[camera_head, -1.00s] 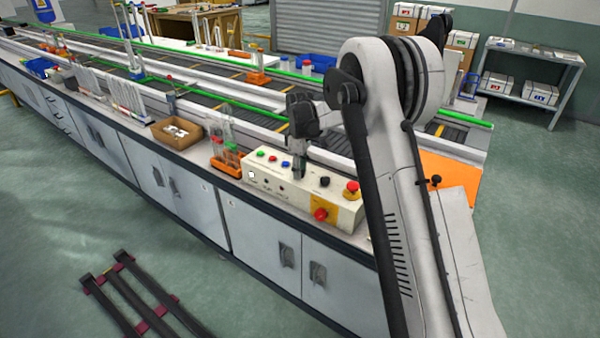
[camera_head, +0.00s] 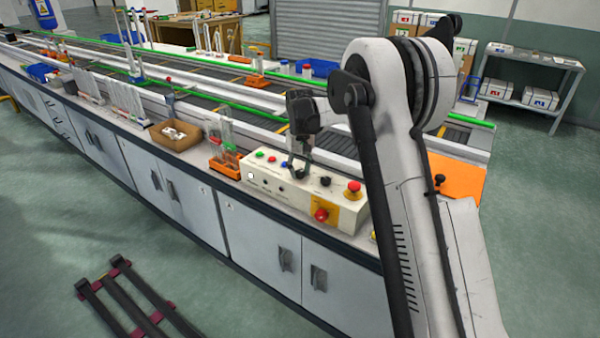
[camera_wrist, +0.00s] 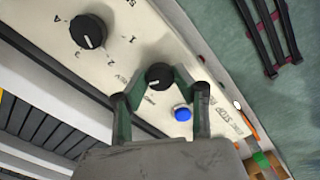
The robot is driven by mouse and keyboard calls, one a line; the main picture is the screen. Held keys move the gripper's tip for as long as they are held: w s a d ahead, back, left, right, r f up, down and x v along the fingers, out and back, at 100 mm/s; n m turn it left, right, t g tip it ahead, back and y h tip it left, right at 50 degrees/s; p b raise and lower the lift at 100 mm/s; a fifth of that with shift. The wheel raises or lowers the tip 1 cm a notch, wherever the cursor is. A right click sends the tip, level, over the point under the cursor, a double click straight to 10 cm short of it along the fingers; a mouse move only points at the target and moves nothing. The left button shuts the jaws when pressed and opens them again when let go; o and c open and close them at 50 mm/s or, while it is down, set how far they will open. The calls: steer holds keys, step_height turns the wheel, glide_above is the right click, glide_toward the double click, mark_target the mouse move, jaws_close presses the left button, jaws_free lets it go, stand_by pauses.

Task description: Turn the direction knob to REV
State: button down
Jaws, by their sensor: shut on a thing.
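In the wrist view, a small black knob (camera_wrist: 158,72) with a white pointer line sits on the cream control panel (camera_wrist: 140,45). My gripper (camera_wrist: 158,78) has its two dark fingers on either side of this knob and is shut on it. The pointer line slants toward the lower left of the picture.
A larger black knob (camera_wrist: 88,31) and a blue button (camera_wrist: 182,113) flank the small knob. In the head view, a red emergency button (camera_head: 353,189) and a red switch on yellow (camera_head: 322,214) are at the box's right. An orange tube rack (camera_head: 226,162) stands left.

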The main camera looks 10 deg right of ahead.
mark_target(300, 172)
steer(key=shift+m, duration=0.5)
steer(key=c, duration=1.4)
jaws_free()
steer(key=shift+r, duration=0.1)
step_height(300, 172, up, 12)
steer(key=shift+f, duration=0.1)
